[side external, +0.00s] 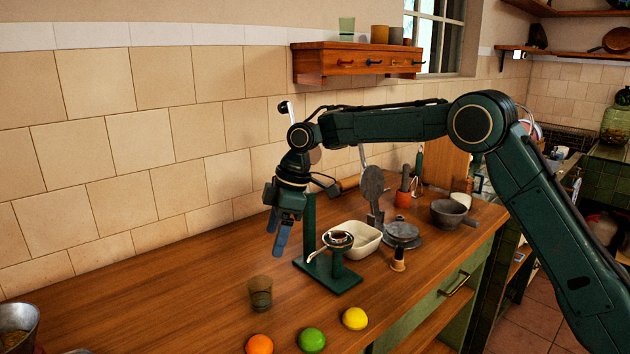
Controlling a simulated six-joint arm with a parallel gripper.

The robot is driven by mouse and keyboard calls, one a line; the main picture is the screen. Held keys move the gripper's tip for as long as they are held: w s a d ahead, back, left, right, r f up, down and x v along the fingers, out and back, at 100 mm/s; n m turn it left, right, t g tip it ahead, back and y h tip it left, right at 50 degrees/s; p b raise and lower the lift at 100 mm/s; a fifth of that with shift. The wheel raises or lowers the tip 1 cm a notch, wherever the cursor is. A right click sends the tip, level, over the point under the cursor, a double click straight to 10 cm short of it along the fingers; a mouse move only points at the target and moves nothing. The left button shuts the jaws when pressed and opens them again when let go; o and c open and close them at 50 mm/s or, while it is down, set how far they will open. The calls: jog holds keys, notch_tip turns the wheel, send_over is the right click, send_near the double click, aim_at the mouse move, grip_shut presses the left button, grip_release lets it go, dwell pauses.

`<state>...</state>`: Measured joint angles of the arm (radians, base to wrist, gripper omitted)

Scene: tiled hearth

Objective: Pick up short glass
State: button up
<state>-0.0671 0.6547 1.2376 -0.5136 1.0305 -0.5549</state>
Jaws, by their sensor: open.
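A short brownish see-through glass (260,294) stands upright on the wooden counter, left of the green stand. My gripper (279,238) hangs from the dark green arm above the counter, fingers pointing down. It is open and empty, above and slightly to the right of the short glass in the picture, and apart from it. Another glass, pale green (347,28), stands on the wall shelf.
A green stand (335,277) holding a small dark cup (339,239) is close to the gripper. A white dish (362,241) is behind it. An orange (259,345), a lime (312,340) and a lemon (355,319) lie in front. The counter left of the glass is mostly clear.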

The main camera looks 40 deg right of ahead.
jog(key=shift+w+f, duration=0.1)
jog(key=shift+f, duration=0.1)
send_near(260, 286)
jog(key=shift+s+a+f, duration=0.4)
jog(key=shift+a+f, duration=0.15)
jog(key=shift+f, duration=0.15)
jog(key=shift+s+a+f, duration=0.35)
jog(key=shift+a+f, duration=0.25)
jog(key=shift+f, duration=0.15)
jog(key=shift+x, duration=2.55)
jog(key=shift+w, duration=0.15)
jog(key=c, duration=1.1)
